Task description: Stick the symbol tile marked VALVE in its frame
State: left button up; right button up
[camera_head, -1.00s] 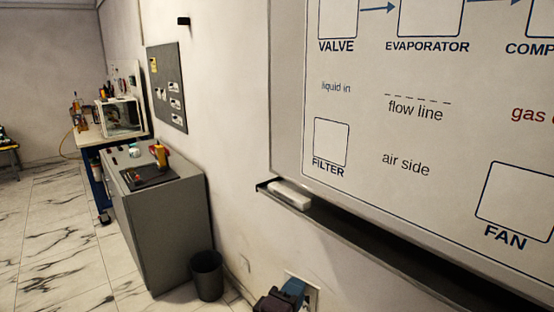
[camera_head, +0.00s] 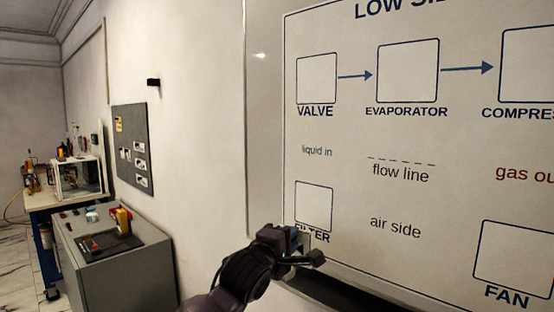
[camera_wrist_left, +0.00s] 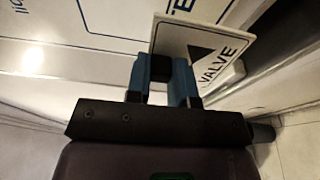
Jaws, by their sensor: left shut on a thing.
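My left gripper (camera_head: 296,241) is raised in front of the board's lower left, over part of the FILTER label. In the left wrist view its blue fingers (camera_wrist_left: 163,72) are shut on the VALVE tile (camera_wrist_left: 218,50), a white square with a dark symbol and the word VALVE. The tile is tilted in that view, and the fingers cover part of it. In the head view the tile is hard to make out at the gripper. The VALVE frame (camera_head: 317,78) is an empty blue outline at the board's upper left, above and apart from the gripper. My right gripper is not in view.
The whiteboard (camera_head: 400,260) also has empty frames for EVAPORATOR (camera_head: 408,71), FILTER (camera_head: 314,205) and FAN (camera_head: 514,252). A dark tray (camera_head: 345,291) runs below it. A grey cabinet (camera_head: 135,270) and a workbench (camera_head: 48,198) stand at the left.

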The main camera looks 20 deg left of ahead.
pick_arm(q)
notch_tip(320, 180, up, 19)
jog(key=w+h, duration=0.1)
jog(key=w, duration=0.2)
jog(key=m, duration=0.2)
send_near(315, 65)
jog(key=shift+h, duration=0.4)
jog(key=shift+a+p+x, duration=0.2)
jog(key=shift+p+x, duration=0.4)
jog(key=shift+x, duration=0.45)
jog(key=shift+a+p+x, duration=0.2)
jog(key=shift+p+x, duration=0.35)
jog(key=shift+x, duration=0.55)
jog(key=shift+w+d+f, duration=0.1)
jog(key=shift+w, duration=0.25)
jog(key=shift+w, duration=0.1)
jog(key=shift+w+d+p, duration=0.3)
jog(key=shift+w+p, duration=0.25)
jog(key=shift+w, duration=0.1)
